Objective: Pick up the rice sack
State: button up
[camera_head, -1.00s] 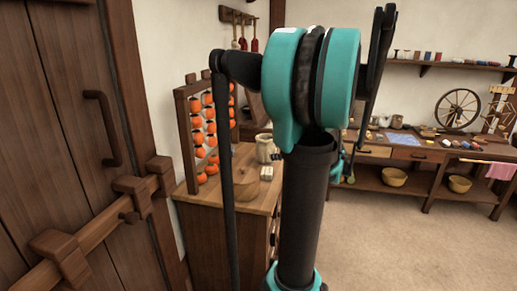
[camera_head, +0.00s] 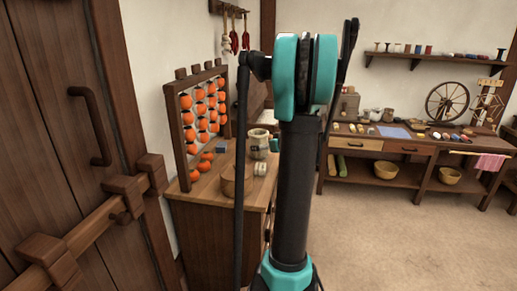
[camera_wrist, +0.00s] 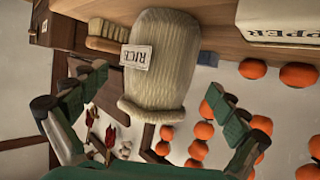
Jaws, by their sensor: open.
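The rice sack (camera_wrist: 165,60) is pale, ribbed and rounded, with a rolled rim and a "RICE" label. In the wrist view it appears upside down, standing on a wooden top. My gripper (camera_wrist: 158,84) is open, one finger to each side of the sack's rim end in the picture. Clear gaps show between the fingers and the sack; contact is not visible. In the head view, a pale rounded thing (camera_head: 259,142) on the wooden cabinet may be the sack. My gripper cannot be made out there.
A rack of orange fruit (camera_head: 202,110) stands at the cabinet's left. A round wooden container (camera_head: 230,182) is near its front. Open floor (camera_head: 400,245) lies to the right.

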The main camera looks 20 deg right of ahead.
jog(key=x, duration=0.5)
jog(key=shift+s+f, duration=0.15)
jog(key=shift+f, duration=0.1)
jog(key=c, duration=1.3)
